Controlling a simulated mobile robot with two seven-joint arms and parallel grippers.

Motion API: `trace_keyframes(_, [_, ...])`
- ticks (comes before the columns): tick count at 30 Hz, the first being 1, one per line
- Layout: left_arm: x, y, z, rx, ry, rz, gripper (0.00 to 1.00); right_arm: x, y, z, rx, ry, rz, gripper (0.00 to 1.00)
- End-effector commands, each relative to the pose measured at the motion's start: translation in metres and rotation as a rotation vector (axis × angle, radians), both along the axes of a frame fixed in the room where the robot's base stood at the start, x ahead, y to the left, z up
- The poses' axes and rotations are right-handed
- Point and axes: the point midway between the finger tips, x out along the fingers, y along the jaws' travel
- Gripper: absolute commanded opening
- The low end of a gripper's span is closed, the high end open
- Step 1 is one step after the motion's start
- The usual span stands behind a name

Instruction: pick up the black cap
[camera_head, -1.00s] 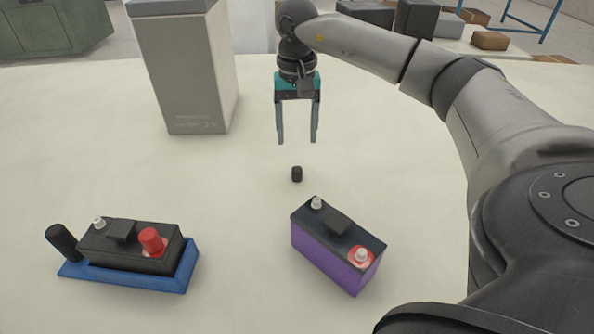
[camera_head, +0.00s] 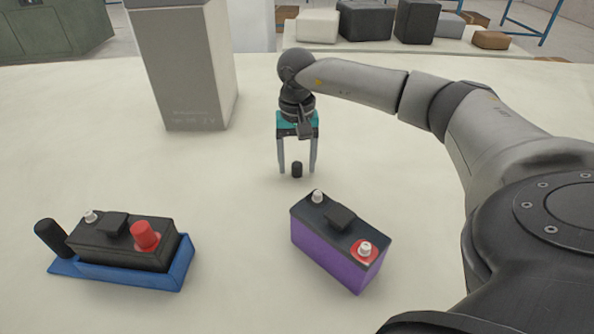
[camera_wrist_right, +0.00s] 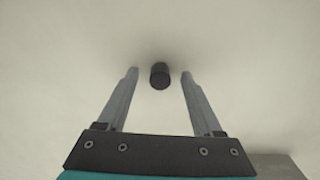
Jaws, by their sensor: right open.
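The small black cap (camera_head: 297,169) stands on the pale table top, behind the purple battery. My right gripper (camera_head: 297,174) is open and lowered over it, with one finger on each side of the cap in the head view. In the right wrist view the cap (camera_wrist_right: 160,76) shows between the two fingertips of the right gripper (camera_wrist_right: 160,74), with a gap on both sides. Whether the fingertips touch the table is not clear. My left gripper is not in view.
A purple battery (camera_head: 330,257) with a red ring stands in front of the cap. A black battery (camera_head: 120,255) with a red cap (camera_head: 145,235) sits in a blue tray (camera_head: 62,266) at left. A grey box (camera_head: 185,75) stands behind left. The table around the cap is clear.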

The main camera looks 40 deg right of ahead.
Motion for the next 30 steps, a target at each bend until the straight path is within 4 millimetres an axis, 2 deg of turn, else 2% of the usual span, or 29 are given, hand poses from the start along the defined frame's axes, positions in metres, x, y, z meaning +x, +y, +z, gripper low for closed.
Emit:
trace_keyframes(10, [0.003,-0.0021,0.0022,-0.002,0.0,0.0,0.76,0.0001,0.0002,-0.0056,0.0,-0.001,0.001,0.68])
trace_keyframes(11, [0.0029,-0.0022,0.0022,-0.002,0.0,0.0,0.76,0.0001,0.0002,-0.0056,0.0,-0.001,0.001,0.65])
trace_keyframes(27, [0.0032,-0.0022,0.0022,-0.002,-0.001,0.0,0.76,0.0002,0.0002,-0.0054,0.001,-0.001,0.001,0.05])
trace_keyframes(30, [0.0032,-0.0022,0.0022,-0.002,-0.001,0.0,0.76,0.0002,0.0002,-0.0053,0.001,-0.001,0.001,0.0])
